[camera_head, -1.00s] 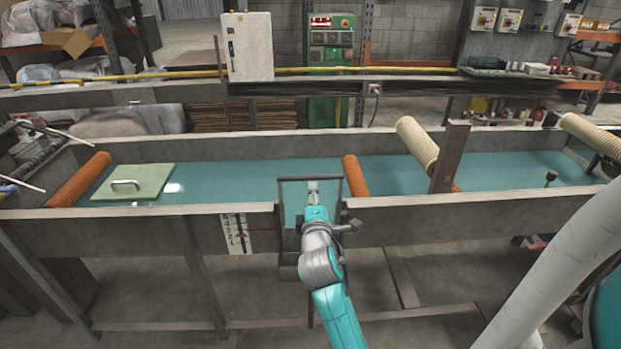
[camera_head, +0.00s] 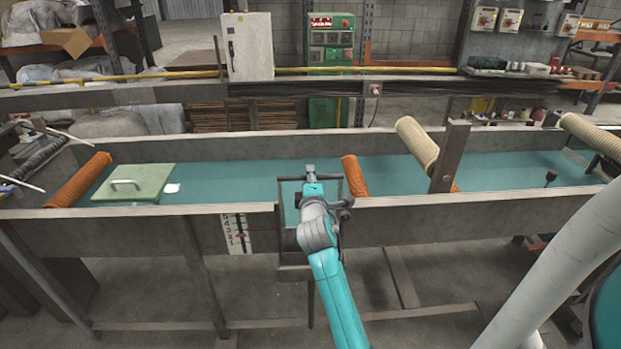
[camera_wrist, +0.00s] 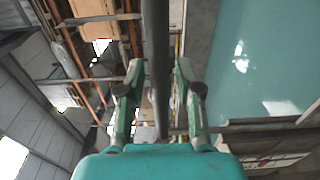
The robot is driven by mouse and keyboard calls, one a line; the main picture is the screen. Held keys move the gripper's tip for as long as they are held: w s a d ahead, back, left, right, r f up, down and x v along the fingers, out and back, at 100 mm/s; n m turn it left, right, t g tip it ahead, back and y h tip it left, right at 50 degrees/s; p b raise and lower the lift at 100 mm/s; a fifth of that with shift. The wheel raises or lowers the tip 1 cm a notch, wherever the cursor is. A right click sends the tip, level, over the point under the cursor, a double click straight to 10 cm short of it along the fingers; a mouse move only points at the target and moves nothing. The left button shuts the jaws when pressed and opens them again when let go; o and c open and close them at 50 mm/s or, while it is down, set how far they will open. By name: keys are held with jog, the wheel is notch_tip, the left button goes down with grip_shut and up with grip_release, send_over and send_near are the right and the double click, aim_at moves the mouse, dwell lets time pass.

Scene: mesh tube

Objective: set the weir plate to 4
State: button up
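The weir plate's dark frame (camera_head: 288,178) stands at the near wall of the flume, in the middle of the head view, with a horizontal bar across its top. My gripper (camera_head: 310,170) is at the middle of this bar. In the wrist view the dark bar (camera_wrist: 156,50) runs between my two fingertips (camera_wrist: 158,72). The fingers are close to it on both sides, but their contact with it cannot be made out. A white scale plate (camera_head: 237,234) with digits and a red mark near its middle is on the flume's front wall, left of the frame. The exact reading is too small to tell.
The water-filled flume (camera_head: 240,182) runs across the view. An orange mesh tube (camera_head: 355,176) is close right of the frame. A tan tube (camera_head: 416,143) and a post (camera_head: 449,158) stand farther right.

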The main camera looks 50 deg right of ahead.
grip_shut()
jog(key=shift+r, duration=1.6)
jog(key=shift+o, duration=1.9)
grip_release()
jog(key=shift+f, duration=0.1)
jog(key=v, duration=1.2)
